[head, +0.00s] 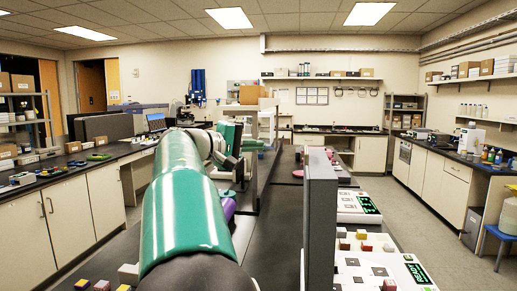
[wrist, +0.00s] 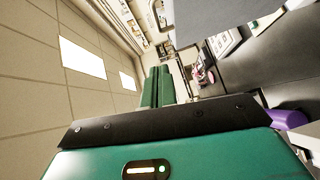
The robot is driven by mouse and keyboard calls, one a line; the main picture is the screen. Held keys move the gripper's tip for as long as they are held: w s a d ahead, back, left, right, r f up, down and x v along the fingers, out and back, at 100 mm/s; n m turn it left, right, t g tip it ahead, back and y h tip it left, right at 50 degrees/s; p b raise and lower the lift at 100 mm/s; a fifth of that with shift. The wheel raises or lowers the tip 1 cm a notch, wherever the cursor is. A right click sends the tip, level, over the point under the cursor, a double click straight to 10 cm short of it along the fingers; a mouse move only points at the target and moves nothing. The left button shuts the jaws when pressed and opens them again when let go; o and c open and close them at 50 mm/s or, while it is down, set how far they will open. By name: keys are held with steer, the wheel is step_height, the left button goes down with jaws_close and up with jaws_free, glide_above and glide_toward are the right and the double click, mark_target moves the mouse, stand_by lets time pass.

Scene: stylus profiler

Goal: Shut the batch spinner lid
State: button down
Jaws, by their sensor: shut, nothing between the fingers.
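A tall grey panel (head: 320,220) stands upright on the near bench in the head view. It rises at the left edge of a white unit (head: 405,270) with a green display and small coloured blocks on top. The panel looks like a raised lid, but I cannot tell for sure that it is the batch spinner's. My gripper (wrist: 158,72) shows in the wrist view as two green fingers side by side, shut and empty, apart from any object. In the head view my green arm hides much of the bench's left part, and the fingers cannot be made out.
A second white unit (head: 357,207) with a green display sits farther back. A pink item (head: 298,173) lies beyond the panel. A purple object (head: 228,208) is partly behind my arm. The dark bench top between arm and panel is clear. Side counters (head: 70,180) hold equipment.

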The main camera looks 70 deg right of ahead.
steer(key=s+d+f, duration=0.1)
steer(key=s+d, duration=0.7)
steer(key=shift+s+f, duration=0.25)
steer(key=shift+s, duration=0.1)
steer(key=shift+d, duration=0.15)
